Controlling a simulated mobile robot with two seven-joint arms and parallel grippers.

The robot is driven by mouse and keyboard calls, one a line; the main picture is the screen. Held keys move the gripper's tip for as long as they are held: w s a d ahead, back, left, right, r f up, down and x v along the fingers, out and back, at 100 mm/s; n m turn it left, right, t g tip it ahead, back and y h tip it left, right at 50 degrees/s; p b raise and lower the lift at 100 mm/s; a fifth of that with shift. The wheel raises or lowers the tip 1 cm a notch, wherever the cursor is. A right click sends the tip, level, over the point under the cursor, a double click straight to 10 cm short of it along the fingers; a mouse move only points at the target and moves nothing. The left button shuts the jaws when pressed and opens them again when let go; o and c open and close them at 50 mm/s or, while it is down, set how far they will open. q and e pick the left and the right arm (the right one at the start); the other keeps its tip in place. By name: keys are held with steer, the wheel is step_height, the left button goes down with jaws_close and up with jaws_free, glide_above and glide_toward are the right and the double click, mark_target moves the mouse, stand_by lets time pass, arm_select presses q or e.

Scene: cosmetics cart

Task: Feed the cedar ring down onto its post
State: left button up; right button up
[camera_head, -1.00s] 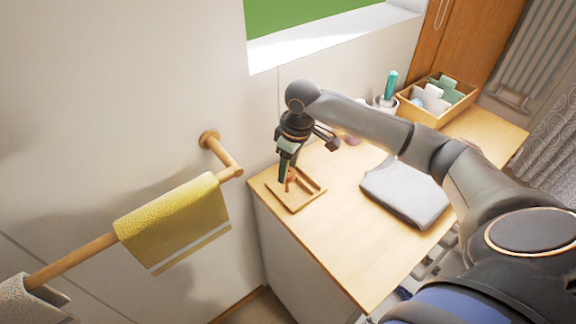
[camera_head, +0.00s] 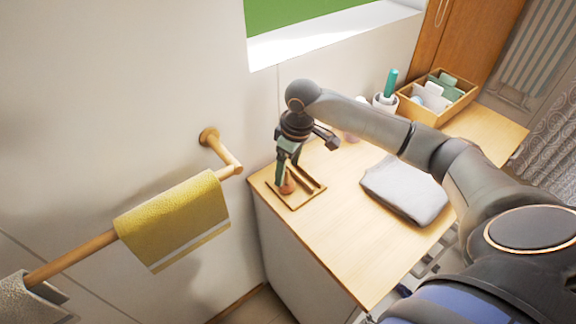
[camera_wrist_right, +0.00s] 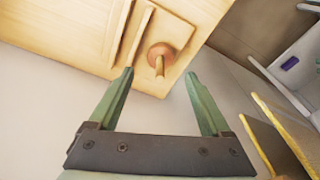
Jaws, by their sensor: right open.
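The cedar ring (camera_head: 288,187) is a small reddish-brown ring low on the wooden tray (camera_head: 313,197) at the counter's near left corner. In the right wrist view the ring (camera_wrist_right: 161,51) lies around the base of its thin post (camera_wrist_right: 159,67), which points toward the camera. My right gripper (camera_head: 284,179) is over the tray. In the wrist view its green fingers (camera_wrist_right: 160,73) are spread wide, one on each side of the post, with nothing between them held. The ring looks apart from both fingers. My left gripper is out of view.
Slats stand on the tray beside the post. A folded grey cloth (camera_head: 405,190) lies on the counter (camera_head: 340,235). A cup (camera_head: 384,102) and a wooden box (camera_head: 433,110) with several items stand farther back. A yellow towel (camera_head: 175,220) hangs on a wall rail at left.

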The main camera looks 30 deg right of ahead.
step_height(320, 180, up, 12)
steer(key=s, duration=0.1)
steer(key=shift+s+d+r, duration=0.2)
steer(key=shift+s+d, duration=0.15)
steer(key=shift+d, duration=0.05)
stand_by(0.7)
steer(key=s+a+f+t+y, duration=0.1)
steer(key=a+f+t+y, duration=0.1)
steer(key=a+f, duration=0.7)
steer(key=s+a+f+t+y, duration=0.15)
steer(key=a+f, duration=0.35)
steer(key=f, duration=0.8)
steer(key=s+f+m+t+h, duration=0.1)
steer(key=s+f+t, duration=0.1)
steer(key=s+f, duration=0.2)
steer(key=s+f+m+t+h, duration=0.1)
steer(key=s+f, duration=0.4)
steer(key=s, duration=0.6)
steer(key=shift+d+m+t, duration=0.2)
steer(key=shift+m+t, duration=0.3)
steer(key=shift+t, duration=0.15)
steer(key=shift+s, duration=0.1)
